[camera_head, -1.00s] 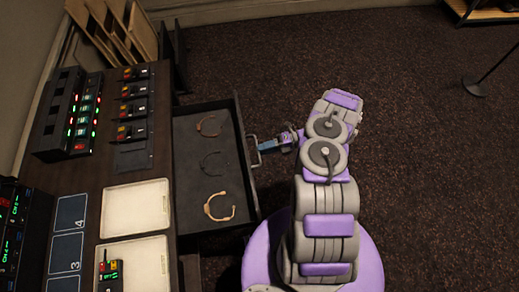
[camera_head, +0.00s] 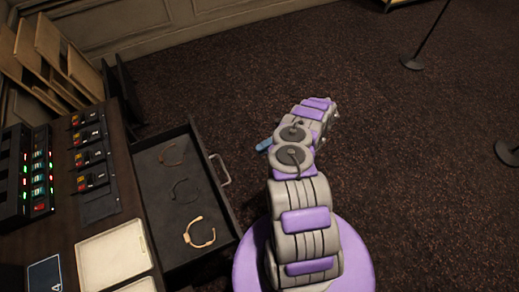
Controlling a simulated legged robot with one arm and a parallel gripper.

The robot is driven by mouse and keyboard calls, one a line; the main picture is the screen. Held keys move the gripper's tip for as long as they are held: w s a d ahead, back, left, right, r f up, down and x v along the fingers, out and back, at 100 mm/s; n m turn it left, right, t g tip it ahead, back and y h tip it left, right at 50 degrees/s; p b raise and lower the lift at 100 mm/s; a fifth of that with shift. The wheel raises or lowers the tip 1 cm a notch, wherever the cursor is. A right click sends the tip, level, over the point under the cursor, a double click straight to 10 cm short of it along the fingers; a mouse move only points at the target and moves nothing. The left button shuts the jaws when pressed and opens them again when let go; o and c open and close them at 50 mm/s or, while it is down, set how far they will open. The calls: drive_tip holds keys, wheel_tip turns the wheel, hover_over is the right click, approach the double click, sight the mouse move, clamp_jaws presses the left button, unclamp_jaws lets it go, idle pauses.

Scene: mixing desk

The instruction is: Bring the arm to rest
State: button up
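My purple and grey arm rises from its round purple base at the lower middle and is folded, standing over the carpet to the right of the desk. A small blue tip of my gripper (camera_head: 264,145) shows at the left of the folded arm. The rest of the gripper is hidden behind the arm links, so I cannot tell its opening. The gripper is apart from the open drawer's handle (camera_head: 222,170).
The open drawer (camera_head: 160,222) sticks out from the desk (camera_head: 62,222) and holds several headset-like bands. White trays (camera_head: 112,252) and switch modules lie on the desk. Wooden dividers (camera_head: 60,55) stand behind. Stands (camera_head: 428,38) are at the right. The carpet (camera_head: 420,160) is mostly clear.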

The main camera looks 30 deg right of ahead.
idle(0.5)
drive_tip(key=w+a+r+n+g+h, duration=0.1)
drive_tip(key=w+a+r+n+g, duration=0.1)
drive_tip(key=a+r+n, duration=0.45)
drive_tip(key=w+a+r+n+g, duration=0.1)
drive_tip(key=a+r+n, duration=0.15)
drive_tip(key=r, duration=0.65)
drive_tip(key=w+a+r+n+g+h, duration=0.1)
drive_tip(key=w+a+r+n+g, duration=0.1)
drive_tip(key=a+r+n, duration=0.4)
drive_tip(key=s+a+r+n+g+h, duration=0.1)
drive_tip(key=s+a+r+n+h, duration=0.3)
drive_tip(key=r, duration=0.5)
drive_tip(key=s+a+r+n+h, duration=0.2)
drive_tip(key=s+r+n, duration=0.25)
drive_tip(key=s, duration=0.35)
drive_tip(key=s+a+r+n+h, duration=0.2)
drive_tip(key=s+r+n, duration=0.25)
drive_tip(key=s, duration=0.25)
drive_tip(key=s+d+n+t+h, duration=0.1)
drive_tip(key=s+d+n+h, duration=0.1)
drive_tip(key=s, duration=0.5)
drive_tip(key=s+d+n+t+h, duration=0.2)
drive_tip(key=s+d+n+h, duration=0.1)
drive_tip(key=s+n, duration=0.4)
drive_tip(key=shift+s+d+r+h, duration=0.3)
drive_tip(key=shift+s+d+r, duration=0.15)
drive_tip(key=shift+s, duration=0.1)
